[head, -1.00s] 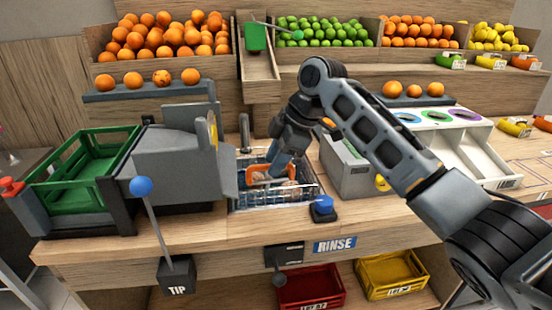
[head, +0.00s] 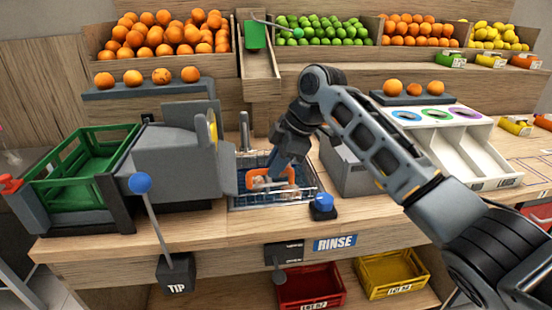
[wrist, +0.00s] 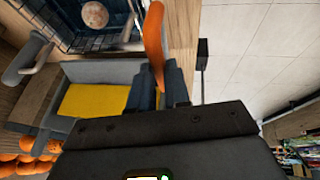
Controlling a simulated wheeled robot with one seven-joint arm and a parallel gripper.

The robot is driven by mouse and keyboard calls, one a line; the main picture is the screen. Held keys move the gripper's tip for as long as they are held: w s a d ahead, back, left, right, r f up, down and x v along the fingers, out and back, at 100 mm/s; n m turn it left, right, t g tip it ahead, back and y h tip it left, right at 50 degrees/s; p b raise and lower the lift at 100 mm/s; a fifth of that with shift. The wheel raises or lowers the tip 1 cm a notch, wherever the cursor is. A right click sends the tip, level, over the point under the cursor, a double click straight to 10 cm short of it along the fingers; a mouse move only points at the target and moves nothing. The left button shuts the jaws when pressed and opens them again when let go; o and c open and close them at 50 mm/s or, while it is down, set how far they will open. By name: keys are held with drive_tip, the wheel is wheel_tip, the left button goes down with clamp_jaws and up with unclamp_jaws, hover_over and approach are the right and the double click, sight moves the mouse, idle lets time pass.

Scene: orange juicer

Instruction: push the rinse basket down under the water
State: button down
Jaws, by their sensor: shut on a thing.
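The rinse basket (head: 300,196) is a wire basket with an orange handle (head: 291,176). It sits in the sink (head: 249,160) in the middle of the counter, with pale fruit inside. My gripper (head: 276,168) is over the basket, shut on the handle. In the wrist view the handle (wrist: 155,40) stands between my fingers (wrist: 160,88), and a mottled fruit (wrist: 95,14) lies in the basket. My gripper hides part of the basket. I cannot tell how deep the water is around it.
A grey machine (head: 175,160) stands close on the sink's left and a grey box (head: 345,170) on its right. A blue knob (head: 323,203) is at the sink's front right corner. A tap (head: 244,130) rises behind, and a blue-tipped TIP lever (head: 140,184) stands front left.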

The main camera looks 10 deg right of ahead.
wheel_tip(320, 180, down, 9)
drive_tip(key=shift+s+r+b, duration=0.1)
drive_tip(key=shift+s+b, duration=0.05)
drive_tip(key=shift+b, duration=0.95)
drive_tip(key=c, duration=1.4)
unclamp_jaws()
drive_tip(key=shift+c, duration=0.2)
drive_tip(key=o, duration=0.3)
drive_tip(key=shift+r, duration=0.1)
drive_tip(key=shift+o, duration=0.2)
drive_tip(key=v, duration=0.7)
drive_tip(key=shift+d+r, duration=0.2)
drive_tip(key=shift+r, duration=0.15)
drive_tip(key=shift+d, duration=0.1)
